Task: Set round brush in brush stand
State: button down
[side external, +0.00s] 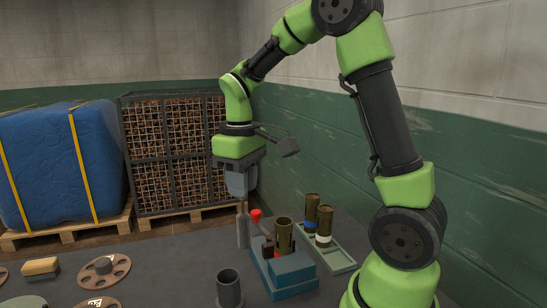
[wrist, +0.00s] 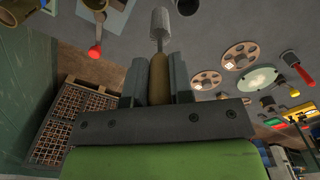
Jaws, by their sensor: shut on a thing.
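The round brush has a grey cylindrical head (side external: 243,231), a thin metal shaft and a brown handle; the handle (wrist: 158,82) and head (wrist: 160,22) show in the wrist view. My gripper (side external: 241,203) is shut on the handle, between both fingers (wrist: 158,88) in the wrist view. The brush hangs head down, roughly upright. A dark grey open-topped cylinder (side external: 229,286), which looks like the brush stand, is on the table nearer the side camera. In the wrist view, a dark cylinder (wrist: 187,6) at the top edge is probably the same one. The brush is apart from it.
A blue fixture (side external: 290,270) holding a brown cylinder (side external: 284,236) stands right of the brush, near a red-topped item (side external: 256,215). A pale green tray (side external: 337,258) holds brown cylinders. Reels (side external: 104,271) and a tan block (side external: 40,266) lie left, with bare table between.

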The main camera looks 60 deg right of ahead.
jog(key=w+a+f+n, duration=0.1)
jog(key=a+f, duration=0.3)
jog(key=f, duration=0.6)
jog(key=shift+a+n, duration=0.4)
jog(key=shift+n, duration=0.1)
jog(key=shift+f, duration=0.1)
dwell(0.3)
jog(key=c, duration=0.9)
grip_release()
jog(key=shift+r, duration=3.55)
